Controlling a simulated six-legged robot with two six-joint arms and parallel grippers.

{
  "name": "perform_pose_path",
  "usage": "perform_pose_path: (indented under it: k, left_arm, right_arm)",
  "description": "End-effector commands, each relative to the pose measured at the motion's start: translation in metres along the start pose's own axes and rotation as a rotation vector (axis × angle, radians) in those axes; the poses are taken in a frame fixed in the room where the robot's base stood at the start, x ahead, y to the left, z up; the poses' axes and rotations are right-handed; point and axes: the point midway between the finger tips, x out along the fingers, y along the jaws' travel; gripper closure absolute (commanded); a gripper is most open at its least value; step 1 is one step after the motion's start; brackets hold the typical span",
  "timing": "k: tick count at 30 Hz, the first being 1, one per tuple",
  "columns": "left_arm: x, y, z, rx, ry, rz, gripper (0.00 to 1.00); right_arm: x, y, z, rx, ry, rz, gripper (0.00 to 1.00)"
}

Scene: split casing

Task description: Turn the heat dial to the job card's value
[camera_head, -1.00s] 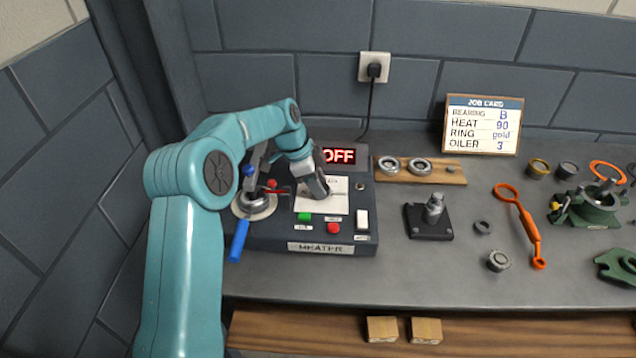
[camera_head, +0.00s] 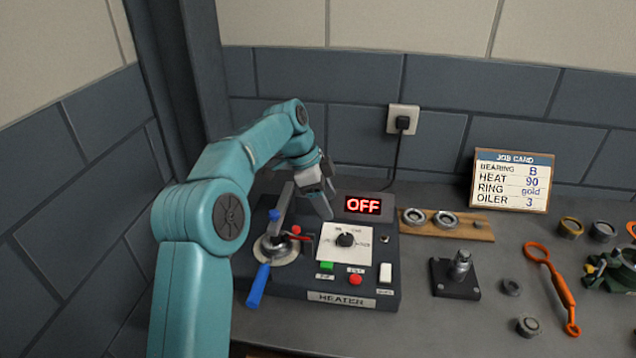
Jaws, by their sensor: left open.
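The heater (camera_head: 365,282) stands on the bench with a lit red display (camera_head: 362,205) reading OFF. Its black heat dial (camera_head: 345,240) sits on a white scale plate on the top panel; the printed numbers are too small to read. The job card (camera_head: 511,180) against the back wall reads bearing B, heat 90, ring gold, oiler 3. My left gripper (camera_head: 326,200) is open and empty above the back of the heater, behind and left of the dial and apart from it. My right gripper is not in view.
A clamp with blue handles (camera_head: 258,286) rises at the heater's left. A green button (camera_head: 326,265), a red button (camera_head: 355,280) and a white switch (camera_head: 386,272) line its front. A wooden board with rings (camera_head: 470,231) and a black post stand (camera_head: 455,280) are to the right.

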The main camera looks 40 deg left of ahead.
Motion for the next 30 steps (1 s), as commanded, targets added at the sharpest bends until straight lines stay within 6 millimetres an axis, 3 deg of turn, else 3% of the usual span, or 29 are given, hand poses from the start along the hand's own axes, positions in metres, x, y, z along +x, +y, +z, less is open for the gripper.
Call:
perform_pose_path:
  k: [3, 9, 30]
  left_arm:
    - [-0.027, -0.001, -0.001, 0.000, 0.000, -0.002, 0.34]
    - [-0.049, 0.000, -0.001, 0.000, 0.000, 0.000, 0.34]
    - [-0.052, 0.000, 0.000, 0.000, 0.000, 0.001, 0.34]
  right_arm:
    - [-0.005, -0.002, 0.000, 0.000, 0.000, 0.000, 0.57]
    - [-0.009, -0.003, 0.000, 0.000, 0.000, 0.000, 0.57]
    - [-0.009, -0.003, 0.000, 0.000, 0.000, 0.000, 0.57]
